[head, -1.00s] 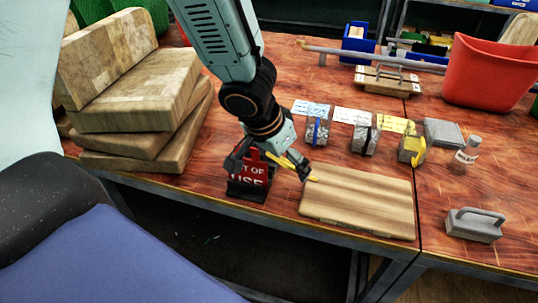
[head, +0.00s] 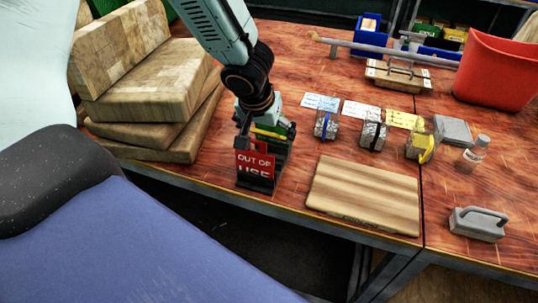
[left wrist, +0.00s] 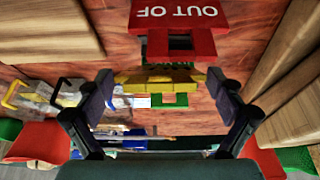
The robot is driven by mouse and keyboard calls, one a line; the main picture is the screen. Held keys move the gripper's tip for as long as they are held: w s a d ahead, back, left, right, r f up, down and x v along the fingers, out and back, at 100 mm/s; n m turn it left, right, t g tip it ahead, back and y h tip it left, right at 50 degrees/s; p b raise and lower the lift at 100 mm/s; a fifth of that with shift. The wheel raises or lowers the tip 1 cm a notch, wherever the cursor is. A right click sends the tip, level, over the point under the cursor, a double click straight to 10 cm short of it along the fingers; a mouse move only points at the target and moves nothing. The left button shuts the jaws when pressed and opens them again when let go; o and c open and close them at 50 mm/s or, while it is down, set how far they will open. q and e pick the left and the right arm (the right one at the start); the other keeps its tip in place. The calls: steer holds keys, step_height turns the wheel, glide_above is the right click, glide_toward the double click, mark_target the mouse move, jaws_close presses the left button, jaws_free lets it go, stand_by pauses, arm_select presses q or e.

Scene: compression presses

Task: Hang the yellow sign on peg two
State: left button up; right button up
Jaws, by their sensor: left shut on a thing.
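My left gripper (head: 265,132) is at the back of a dark stand (head: 258,186) near the table's front edge. The left wrist view shows the gripper (left wrist: 160,82) shut on the yellow sign (left wrist: 160,76), which spans between both fingertips and is seen nearly edge-on. A red sign (head: 255,164) reading "OUT OF USE" is at the front of the stand, and its top shows in the wrist view (left wrist: 178,15). A green piece (left wrist: 175,99) shows beyond the yellow one. Pegs are hidden or too small to tell. My right gripper is out of view.
Stacked wooden blocks (head: 150,85) stand close on the left. A wooden board (head: 364,195) lies right of the stand. A grey handled block (head: 478,224), bottle (head: 475,151) and red bin (head: 498,75) are on the right.

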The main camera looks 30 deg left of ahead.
arm_select(q)
steer(key=shift+w+d+f, duration=0.1)
steer(key=shift+w+f, duration=0.05)
steer(key=shift+f, duration=0.65)
step_height(320, 180, down, 2)
steer(key=shift+f+b, duration=0.25)
steer(key=shift+b, duration=0.75)
steer(key=shift+s+f+b, duration=0.2)
steer(key=shift+f+b, duration=0.15)
steer(key=shift+b, duration=0.05)
steer(key=shift+c, duration=1.3)
steer(key=shift+w+f+b, duration=0.1)
steer(key=shift+f+b, duration=0.2)
steer(key=shift+f, duration=0.2)
steer(key=shift+r, duration=0.1)
steer(key=o, duration=1.1)
steer(key=shift+o, duration=0.5)
steer(key=shift+w, duration=0.1)
steer(key=shift+f, duration=0.2)
